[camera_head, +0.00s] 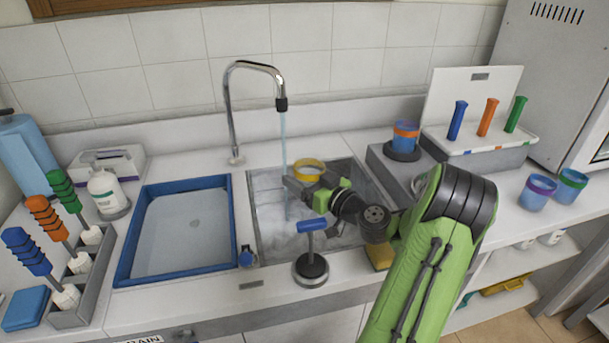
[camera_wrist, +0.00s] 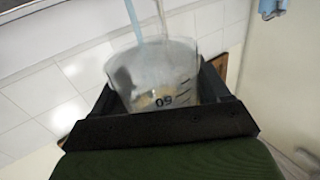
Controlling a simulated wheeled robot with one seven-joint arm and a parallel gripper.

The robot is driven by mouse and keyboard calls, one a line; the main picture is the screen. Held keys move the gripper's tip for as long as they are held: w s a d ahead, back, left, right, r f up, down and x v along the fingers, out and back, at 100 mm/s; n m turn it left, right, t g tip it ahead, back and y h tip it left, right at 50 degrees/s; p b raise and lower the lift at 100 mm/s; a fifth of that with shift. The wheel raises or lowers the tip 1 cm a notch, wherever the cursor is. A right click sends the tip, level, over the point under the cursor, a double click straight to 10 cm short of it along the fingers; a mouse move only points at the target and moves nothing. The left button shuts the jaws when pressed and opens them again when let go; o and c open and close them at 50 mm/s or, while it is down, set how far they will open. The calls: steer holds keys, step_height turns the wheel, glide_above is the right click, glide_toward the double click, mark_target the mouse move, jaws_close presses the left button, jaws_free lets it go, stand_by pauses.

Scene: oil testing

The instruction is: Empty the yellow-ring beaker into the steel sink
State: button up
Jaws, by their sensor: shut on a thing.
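The yellow-ring beaker (camera_head: 309,167) is held over the steel sink (camera_head: 262,247), with its yellow rim facing up and looking about upright. Water runs from the curved tap (camera_head: 232,105) and falls into the sink just left of the beaker. The stream passes behind or near the beaker in the wrist view. I cannot tell how much liquid is inside.
A blue-handled lever (camera_head: 312,226) stands at the sink's front edge. A blue-rimmed basin (camera_head: 125,262) is to the left. A blue and orange beaker (camera_head: 405,137) stands on a grey device at the right; blue (camera_head: 537,192) and green-ring (camera_head: 569,186) beakers stand farther right.

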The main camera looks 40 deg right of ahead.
mark_target(301, 163)
steer(key=shift+w+a+f+m+p, duration=0.1)
steer(key=shift+a+m+p, duration=0.2)
steer(key=shift+m+p, duration=0.75)
steer(key=shift+s+a+f+m+p, duration=0.1)
steer(key=shift+a+m+p, duration=0.45)
steer(key=shift+p, duration=0.95)
steer(key=shift+w+a+f+m+p, duration=0.1)
steer(key=shift+m+p, duration=0.9)
steer(key=shift+p, duration=0.25)
steer(key=shift+a+m+p, duration=0.15)
steer(key=shift+m+p, duration=0.95)
steer(key=shift+p, duration=0.45)
steer(key=shift+a+m+p, duration=0.15)
steer(key=shift+m+p, duration=0.95)
steer(key=shift+p, duration=0.4)
steer(key=shift+m+p, duration=1.3)
steer(key=shift+p, duration=0.1)
steer(key=shift+r+m+p, duration=0.1)
steer(key=shift+m+p, duration=0.5)
steer(key=shift+p, duration=0.05)
steer(key=shift+d, duration=0.1)
